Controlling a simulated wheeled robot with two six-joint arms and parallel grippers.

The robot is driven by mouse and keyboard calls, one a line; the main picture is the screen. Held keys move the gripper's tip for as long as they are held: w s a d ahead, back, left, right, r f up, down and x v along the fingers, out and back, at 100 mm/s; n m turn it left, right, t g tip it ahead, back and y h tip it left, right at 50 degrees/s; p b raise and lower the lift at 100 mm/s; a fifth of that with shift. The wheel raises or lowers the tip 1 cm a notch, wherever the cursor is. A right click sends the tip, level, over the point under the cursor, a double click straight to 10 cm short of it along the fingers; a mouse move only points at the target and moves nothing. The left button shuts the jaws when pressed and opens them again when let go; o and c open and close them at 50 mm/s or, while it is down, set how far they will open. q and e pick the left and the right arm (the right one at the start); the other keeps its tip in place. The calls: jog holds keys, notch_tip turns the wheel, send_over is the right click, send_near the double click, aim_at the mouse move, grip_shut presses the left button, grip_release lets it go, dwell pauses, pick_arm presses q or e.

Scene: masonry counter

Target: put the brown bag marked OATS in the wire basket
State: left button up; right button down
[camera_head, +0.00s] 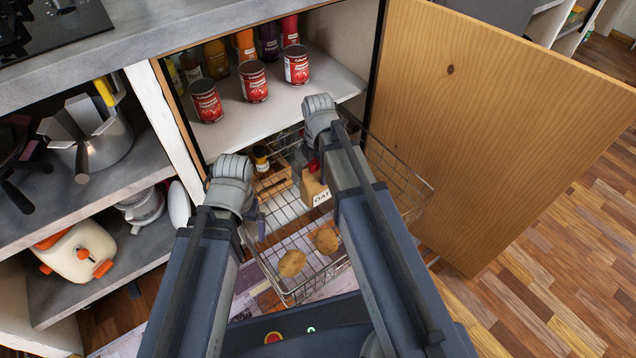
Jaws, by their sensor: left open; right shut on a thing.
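The brown bag marked OATS (316,190) is in the middle of the camera_head view, its white label partly covered by my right arm. My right gripper (313,170) is shut on the top of the bag; my own wrist hides much of the hold. The wire basket (284,290) is pulled out below the cupboard shelf. The bag is seen over the basket, but I cannot tell whether it touches the basket floor. My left gripper (261,226) is open and empty over the basket's left side, mostly hidden behind its wrist.
Two round brown items (292,263) lie in the basket's front part. A wooden crate (272,183) with a dark bottle (261,158) is at its back left. Red cans (253,82) stand on the shelf above. The open wooden door (490,120) bounds the right side.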

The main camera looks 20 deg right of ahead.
aim_at(318, 179)
jog(key=shift+f+b, duration=1.85)
jog(key=shift+f, duration=0.15)
jog(key=shift+c, duration=0.7)
grip_release()
notch_tip(318, 179, up, 12)
jog(key=p, duration=1.2)
jog(key=shift+r, duration=0.2)
